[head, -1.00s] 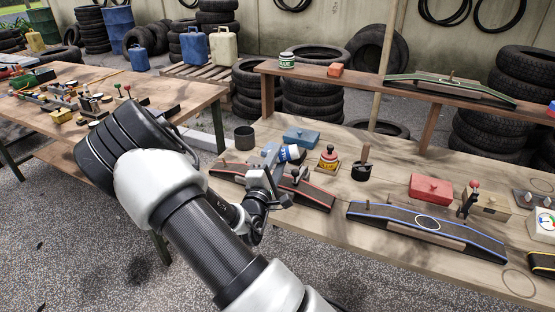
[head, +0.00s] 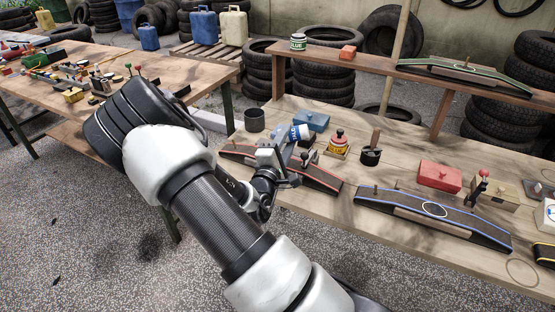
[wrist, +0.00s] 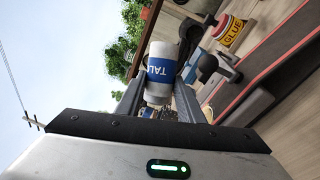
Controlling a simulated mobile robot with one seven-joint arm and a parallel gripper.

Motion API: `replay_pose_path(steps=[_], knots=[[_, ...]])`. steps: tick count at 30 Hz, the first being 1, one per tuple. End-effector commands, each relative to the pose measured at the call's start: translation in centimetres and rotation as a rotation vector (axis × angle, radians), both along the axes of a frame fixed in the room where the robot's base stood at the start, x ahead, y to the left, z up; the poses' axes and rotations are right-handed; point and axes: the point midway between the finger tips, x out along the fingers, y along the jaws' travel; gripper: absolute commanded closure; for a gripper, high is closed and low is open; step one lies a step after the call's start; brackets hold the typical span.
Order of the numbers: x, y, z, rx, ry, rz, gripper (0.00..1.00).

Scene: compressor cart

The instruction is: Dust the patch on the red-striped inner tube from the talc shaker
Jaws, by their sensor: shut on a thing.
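The talc shaker (head: 301,131), white with a blue label, is between the fingers of my gripper (head: 284,146), which is shut on it. In the wrist view the shaker (wrist: 161,74) shows its TALC label, held between both fingers (wrist: 160,98). The shaker is tilted in the head view. The red-striped inner tube (head: 322,179) lies on the bench, its middle partly hidden behind my gripper. Its red edge also shows at the right of the wrist view (wrist: 285,57). I cannot make out the patch or any powder on it.
A glue pot (head: 338,145) and a black pot with a wooden handle (head: 371,155) stand right of the shaker. A blue box (head: 312,121) and dark cup (head: 255,119) are behind. A blue-striped tube (head: 460,223) and red box (head: 439,177) lie further right.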

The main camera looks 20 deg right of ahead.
Motion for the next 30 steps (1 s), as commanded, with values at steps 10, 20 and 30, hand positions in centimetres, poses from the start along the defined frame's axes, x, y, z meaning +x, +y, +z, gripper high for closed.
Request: replay_pose_path(steps=[10, 20, 30], knots=[[0.0, 0.0, 0.0, -0.001, -0.001, -0.001, 0.90], [0.0, 0.0, 0.5, -0.001, 0.001, 0.000, 0.90], [0.0, 0.0, -0.9, -0.001, -0.001, 0.000, 0.90]])
